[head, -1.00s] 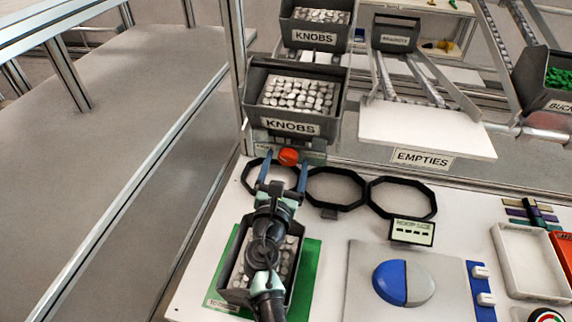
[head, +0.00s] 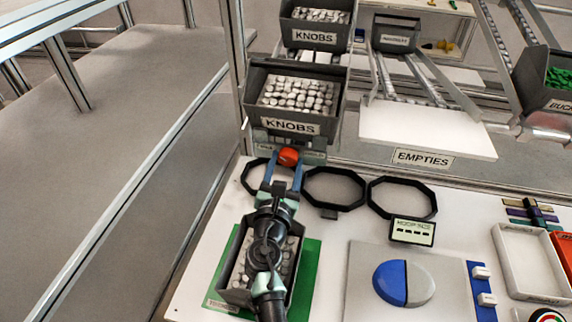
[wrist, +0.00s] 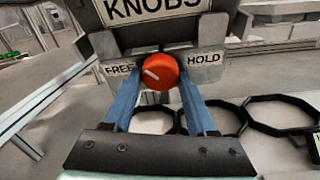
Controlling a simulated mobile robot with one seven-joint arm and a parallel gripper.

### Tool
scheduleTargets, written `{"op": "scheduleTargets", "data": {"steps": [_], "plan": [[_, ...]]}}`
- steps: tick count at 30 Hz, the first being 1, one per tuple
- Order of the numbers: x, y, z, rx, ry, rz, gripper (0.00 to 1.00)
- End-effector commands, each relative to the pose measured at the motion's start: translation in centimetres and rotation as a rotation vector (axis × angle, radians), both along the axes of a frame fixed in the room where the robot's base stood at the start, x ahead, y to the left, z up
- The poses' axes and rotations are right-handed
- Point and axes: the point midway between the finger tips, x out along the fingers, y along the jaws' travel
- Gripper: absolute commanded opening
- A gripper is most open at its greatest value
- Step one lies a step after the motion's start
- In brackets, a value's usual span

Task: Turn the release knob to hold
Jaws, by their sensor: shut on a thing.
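The release knob (head: 288,157) is round and red-orange, on a grey plate below the front KNOBS bin. In the wrist view the knob (wrist: 160,71) sits between the FREE label (wrist: 119,69) on the left and the HOLD label (wrist: 205,58) on the right. Its white pointer mark is on the left part of its face, towards FREE. My gripper (head: 284,168) has its two blue fingers shut on the knob, one on each side, as the wrist view (wrist: 160,88) also shows. The fingertips hide parts of the knob's edges.
The front KNOBS bin (head: 250,105) hangs just above the knob. Black octagonal rings (head: 335,204) lie on the white bench right of my gripper. A bin of pale knobs on a green mat (head: 308,262) is under my arm. An EMPTIES shelf (head: 425,130) stands right.

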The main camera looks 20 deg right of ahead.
Motion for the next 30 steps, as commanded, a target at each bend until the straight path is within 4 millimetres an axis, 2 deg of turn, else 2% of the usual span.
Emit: {"op": "scheduleTargets", "data": {"steps": [8, 30], "plan": [[-0.06, -0.02, -0.35, 0.145, -0.098, 0.035, 0.02], [-0.03, 0.02, -0.58, 0.716, -0.484, 0.178, 0.02]]}}
